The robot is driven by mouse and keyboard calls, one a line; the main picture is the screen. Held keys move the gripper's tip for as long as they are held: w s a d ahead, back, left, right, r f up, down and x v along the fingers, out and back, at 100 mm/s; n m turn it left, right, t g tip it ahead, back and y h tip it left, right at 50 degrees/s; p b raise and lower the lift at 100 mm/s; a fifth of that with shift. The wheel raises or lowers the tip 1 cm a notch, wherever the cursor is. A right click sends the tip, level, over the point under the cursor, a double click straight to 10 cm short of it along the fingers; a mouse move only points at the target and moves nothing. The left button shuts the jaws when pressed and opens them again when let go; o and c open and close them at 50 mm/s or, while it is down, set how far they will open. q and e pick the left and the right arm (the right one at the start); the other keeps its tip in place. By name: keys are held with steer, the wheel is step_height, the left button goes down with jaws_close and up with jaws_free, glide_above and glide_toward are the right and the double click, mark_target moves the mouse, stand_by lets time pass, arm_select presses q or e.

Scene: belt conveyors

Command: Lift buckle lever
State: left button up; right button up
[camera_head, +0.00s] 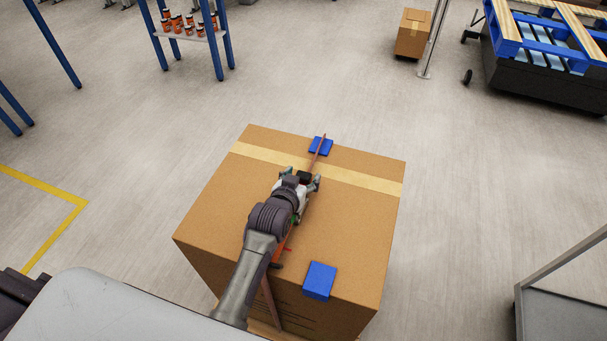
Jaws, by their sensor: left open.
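A thin brown strap (319,156) runs over the box, partly covered by my left arm. My left gripper (303,180) is over the box top at the strap, with its fingers open. A small orange-red part (284,248) shows beside my wrist along the strap; it looks like part of the buckle, but the lever cannot be made out clearly. My right gripper is not in view.
Two blue edge protectors sit on the box, one at the far edge (321,146) and one at the near edge (319,281). A blue-legged shelf (190,33) holds several small jars. A smaller carton (412,38) stands far right. A grey metal frame (560,290) is at lower right.

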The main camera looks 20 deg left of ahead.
arm_select(q)
steer(key=shift+w+f, duration=0.25)
steer(key=shift+w, duration=0.35)
jaws_close()
